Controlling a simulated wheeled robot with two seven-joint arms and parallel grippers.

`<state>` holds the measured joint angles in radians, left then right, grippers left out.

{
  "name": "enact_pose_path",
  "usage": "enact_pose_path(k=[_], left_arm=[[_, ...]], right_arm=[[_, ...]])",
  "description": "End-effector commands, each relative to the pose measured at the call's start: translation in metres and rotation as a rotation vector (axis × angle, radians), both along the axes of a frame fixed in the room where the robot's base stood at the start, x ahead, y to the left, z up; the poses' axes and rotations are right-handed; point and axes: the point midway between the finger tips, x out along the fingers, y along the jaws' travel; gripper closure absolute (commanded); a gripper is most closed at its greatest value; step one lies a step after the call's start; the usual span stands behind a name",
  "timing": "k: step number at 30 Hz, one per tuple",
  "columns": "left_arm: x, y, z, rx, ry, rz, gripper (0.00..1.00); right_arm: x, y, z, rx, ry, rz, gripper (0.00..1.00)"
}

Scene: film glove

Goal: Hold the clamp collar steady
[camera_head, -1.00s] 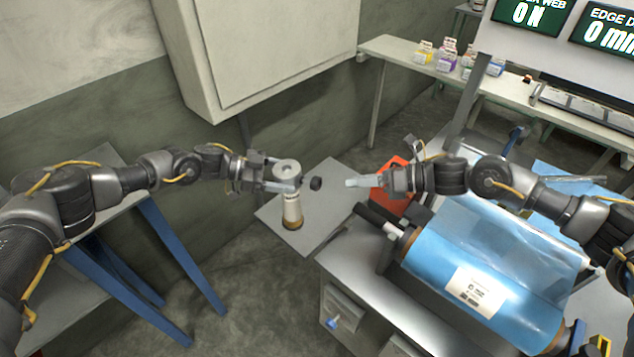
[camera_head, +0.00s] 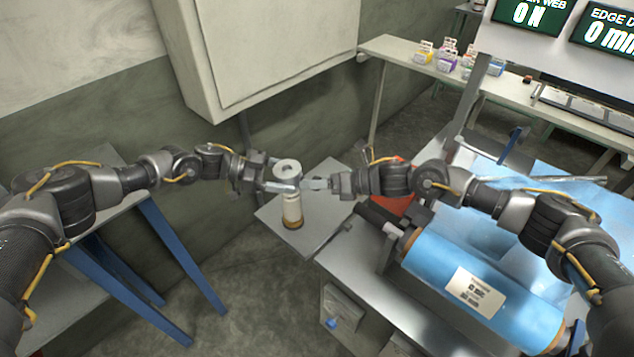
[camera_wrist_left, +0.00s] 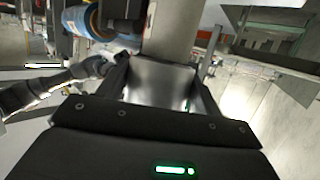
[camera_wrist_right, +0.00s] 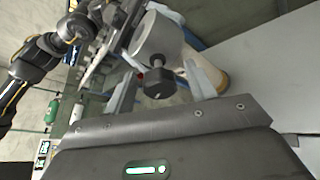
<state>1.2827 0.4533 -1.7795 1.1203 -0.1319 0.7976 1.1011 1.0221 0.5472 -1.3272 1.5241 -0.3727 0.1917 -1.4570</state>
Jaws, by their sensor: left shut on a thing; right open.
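The clamp collar (camera_head: 288,169) is a grey metal ring at the top of a pale upright cylinder (camera_head: 292,208) with a brownish base. My left gripper (camera_head: 280,186) is shut on the collar from the left. My right gripper (camera_head: 312,184) is open, close to the collar's right side. In the right wrist view its fingers stand either side of a black knob (camera_wrist_right: 159,84) on the collar (camera_wrist_right: 157,42). In the head view the right fingers hide the knob.
The cylinder stands on a grey plate (camera_head: 325,212). A blue film roll (camera_head: 450,275) on a machine lies to the right, below my right arm. A red object (camera_head: 396,203) is partly behind that arm. A pale cabinet (camera_head: 270,50) hangs on the wall behind.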

Motion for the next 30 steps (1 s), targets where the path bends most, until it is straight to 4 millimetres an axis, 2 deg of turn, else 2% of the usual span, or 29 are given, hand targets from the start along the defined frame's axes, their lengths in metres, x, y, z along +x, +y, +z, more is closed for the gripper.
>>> enact_pose_path(k=[2, 12, 22, 30], left_arm=[[0.0003, -0.0009, 0.0019, -0.003, -0.003, -0.002, 0.48], [0.0002, -0.0009, 0.002, -0.003, -0.003, -0.002, 0.48], [0.0001, -0.0009, 0.002, -0.004, -0.003, -0.002, 0.48], [0.0001, -0.0008, 0.002, -0.004, -0.003, -0.002, 0.48]], right_arm=[[0.0, -0.0002, 0.0003, 0.0, 0.0, 0.0, 0.46], [0.0001, -0.0005, 0.0002, 0.0, 0.0, 0.0, 0.89], [0.0007, -0.0009, -0.0004, 0.023, 0.048, -0.007, 0.9], [0.0011, -0.0011, -0.001, 0.106, 0.212, -0.023, 0.9]])
